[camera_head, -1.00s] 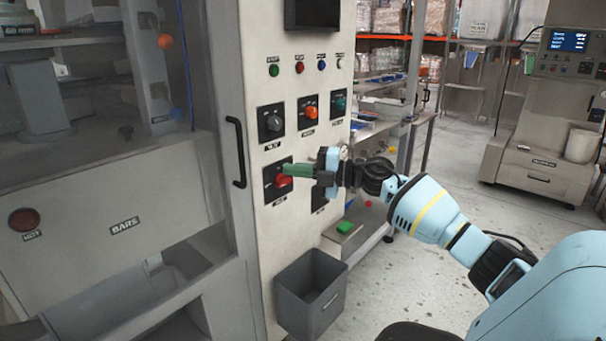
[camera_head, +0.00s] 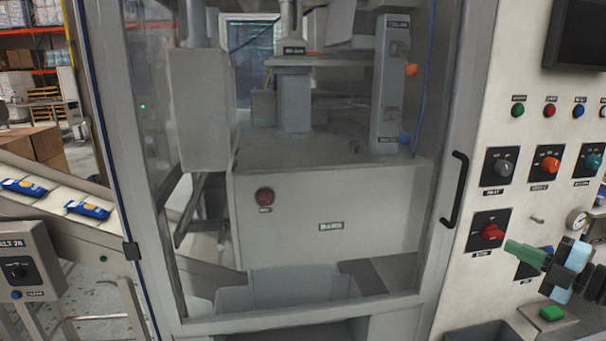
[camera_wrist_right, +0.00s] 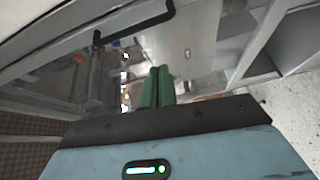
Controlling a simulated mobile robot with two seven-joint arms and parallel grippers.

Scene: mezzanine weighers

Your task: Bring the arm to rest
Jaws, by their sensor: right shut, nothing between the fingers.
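My right gripper (camera_head: 513,248) comes in at the right edge of the head view. Its green fingers are closed together with nothing between them. The fingertips show just below and right of a red rotary knob (camera_head: 492,232) on the control panel (camera_head: 455,291). I cannot tell how far they are from the panel face. In the right wrist view the green fingers (camera_wrist_right: 157,76) lie side by side, pointing at the machine front. My left arm and gripper are not in view.
A glazed machine cabinet with a black door handle (camera_head: 454,190) fills the middle. More knobs, such as an orange one (camera_head: 550,164), sit above my gripper. A conveyor with blue packs (camera_head: 87,209) stands at left, beside a grey control box (camera_head: 27,262). A grey bin (camera_head: 478,332) is below.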

